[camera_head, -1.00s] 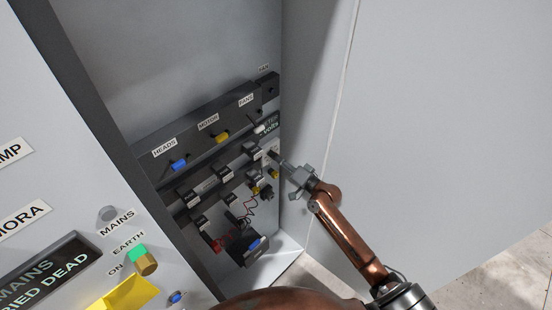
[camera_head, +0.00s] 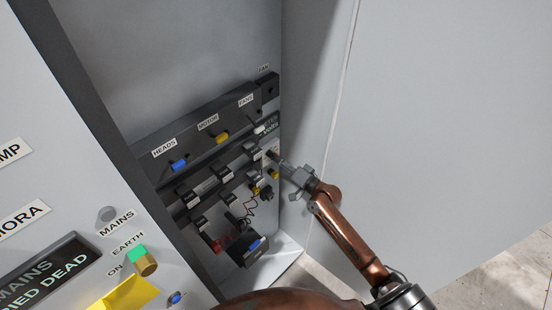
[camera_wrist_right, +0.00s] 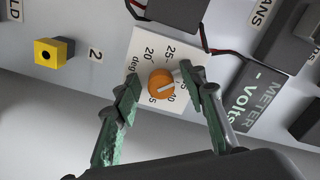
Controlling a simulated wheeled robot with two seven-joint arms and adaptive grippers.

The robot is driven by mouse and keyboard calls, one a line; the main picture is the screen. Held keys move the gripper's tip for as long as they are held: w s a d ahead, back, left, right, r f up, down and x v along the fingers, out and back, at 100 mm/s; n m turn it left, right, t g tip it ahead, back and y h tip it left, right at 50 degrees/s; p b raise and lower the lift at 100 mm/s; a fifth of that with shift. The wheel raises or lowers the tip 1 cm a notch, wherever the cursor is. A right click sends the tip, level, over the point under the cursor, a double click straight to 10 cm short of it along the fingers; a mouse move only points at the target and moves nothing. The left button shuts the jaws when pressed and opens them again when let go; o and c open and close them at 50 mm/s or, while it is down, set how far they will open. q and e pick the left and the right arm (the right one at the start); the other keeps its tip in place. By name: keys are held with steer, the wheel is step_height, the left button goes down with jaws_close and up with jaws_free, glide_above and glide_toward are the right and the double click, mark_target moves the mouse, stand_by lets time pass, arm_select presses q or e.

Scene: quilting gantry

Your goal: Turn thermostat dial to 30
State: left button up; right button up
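The thermostat dial (camera_wrist_right: 161,82) is an orange round knob on a white scale plate (camera_wrist_right: 143,45) marked "deg", with 20 and 25 readable. A pale mark on the knob points towards the lower right; its exact reading is unclear. My right gripper (camera_wrist_right: 163,80) is open, with one green-grey finger on each side of the knob. Small gaps seem to show between fingers and knob. In the head view my right gripper (camera_head: 276,160) reaches into the cabinet at the panel's right end, and the knob cannot be made out there. My left gripper is not in view.
A "METER Volts" label (camera_wrist_right: 257,105) and dark block sit close right of the fingers. A yellow block (camera_wrist_right: 53,52) is at left. Terminal blocks, red and black wires (camera_head: 240,222) and the cabinet's right wall (camera_head: 318,110) surround the arm.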

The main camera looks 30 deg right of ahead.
steer(key=shift+s, duration=0.1)
steer(key=v, duration=1.2)
